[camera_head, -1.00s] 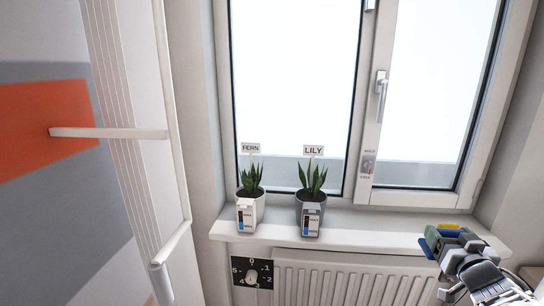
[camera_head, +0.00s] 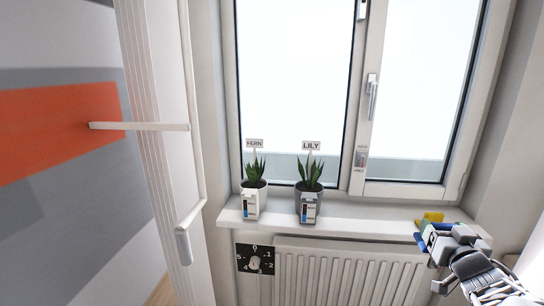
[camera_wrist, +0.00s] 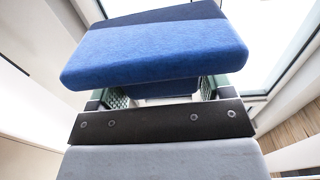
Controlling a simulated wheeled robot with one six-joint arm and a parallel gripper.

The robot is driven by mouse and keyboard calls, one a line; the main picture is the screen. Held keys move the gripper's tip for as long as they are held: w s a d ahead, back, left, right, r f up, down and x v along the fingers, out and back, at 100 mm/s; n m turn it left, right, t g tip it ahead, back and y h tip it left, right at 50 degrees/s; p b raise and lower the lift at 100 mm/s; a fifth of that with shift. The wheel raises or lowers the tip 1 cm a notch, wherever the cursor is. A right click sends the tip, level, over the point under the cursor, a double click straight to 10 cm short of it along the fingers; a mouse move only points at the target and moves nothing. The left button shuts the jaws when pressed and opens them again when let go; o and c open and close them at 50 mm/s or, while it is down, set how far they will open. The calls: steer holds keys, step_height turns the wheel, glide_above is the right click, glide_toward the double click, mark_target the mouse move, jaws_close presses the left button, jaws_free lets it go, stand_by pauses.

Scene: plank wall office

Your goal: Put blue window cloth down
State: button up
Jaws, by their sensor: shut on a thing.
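The blue window cloth (camera_wrist: 155,52) is a thick folded pad that fills the upper middle of the wrist view. My gripper (camera_wrist: 160,91) is shut on it, with green finger pads on either side. In the head view, my gripper (camera_head: 434,238) is at the right end of the white window sill (camera_head: 355,226). I cannot tell whether the cloth touches the sill.
A yellow item (camera_head: 432,217) shows just behind my gripper. The FERN pot (camera_head: 252,204) and LILY pot (camera_head: 308,205) stand on the sill to the left. The sill looks bare between the LILY pot and my gripper. A radiator (camera_head: 345,270) is below.

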mark_target(417, 239)
steer(key=shift+h, duration=0.3)
steer(key=w+a+f, duration=0.1)
steer(key=f, duration=0.1)
steer(key=w+a+f+p, duration=0.1)
steer(key=f, duration=0.1)
steer(key=w+a+f, duration=0.1)
steer(key=shift+w+f, duration=0.4)
steer(key=w+a+f+n+y+p, duration=0.1)
steer(key=a+f+y+p, duration=0.3)
steer(key=a+f, duration=1.7)
steer(key=shift+f+n+p, duration=0.5)
steer(key=shift+n+p, duration=0.05)
steer(key=shift+n, duration=0.05)
